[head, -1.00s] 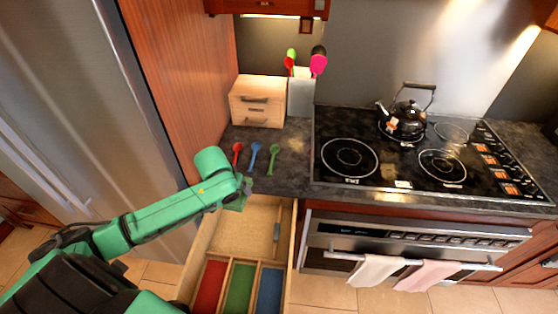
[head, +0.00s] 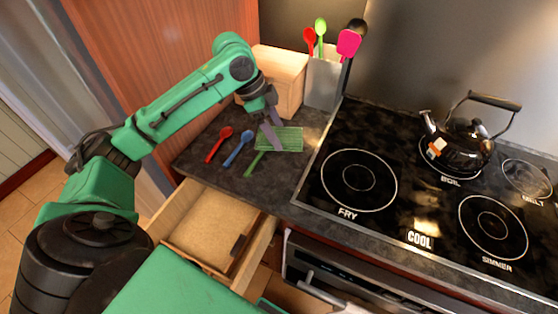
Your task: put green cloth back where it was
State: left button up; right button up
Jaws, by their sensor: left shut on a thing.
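The green cloth (head: 287,140) is a flat checked piece over the dark counter, beside the stove's left edge. My left gripper (head: 274,140) reaches down from the left and is shut on the cloth at its left part. The cloth lies across the head of the green spoon (head: 255,163), hiding it. I cannot tell whether the cloth touches the counter or hangs just above it. My right gripper is not in view.
A red spoon (head: 218,145) and a blue spoon (head: 239,148) lie left of the cloth. A wooden box (head: 285,75) and a utensil holder (head: 323,83) stand behind. The open drawer (head: 261,246) is below the counter. A kettle (head: 464,143) stands on the stove.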

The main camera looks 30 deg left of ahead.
aim_at(260, 132)
pick_arm(q)
jog(key=f, duration=0.4)
jog(key=f+p, duration=0.1)
jog(key=f, duration=0.3)
jog(key=f+p, duration=0.1)
jog(key=f, duration=0.3)
jog(key=shift+w+d, duration=0.2)
jog(key=shift+w, duration=0.1)
jog(key=shift+a+f, duration=0.1)
jog(key=shift+f, duration=0.15)
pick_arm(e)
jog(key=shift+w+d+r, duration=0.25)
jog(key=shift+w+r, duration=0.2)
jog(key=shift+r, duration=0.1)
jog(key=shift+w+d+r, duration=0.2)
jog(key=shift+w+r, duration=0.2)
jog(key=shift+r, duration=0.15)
pick_arm(q)
jog(key=shift+w+f, duration=0.1)
jog(key=shift+f, duration=0.15)
jog(key=o, duration=1)
jog(key=b+v, duration=0.2)
jog(key=v, duration=1)
jog(key=shift+r, duration=0.35)
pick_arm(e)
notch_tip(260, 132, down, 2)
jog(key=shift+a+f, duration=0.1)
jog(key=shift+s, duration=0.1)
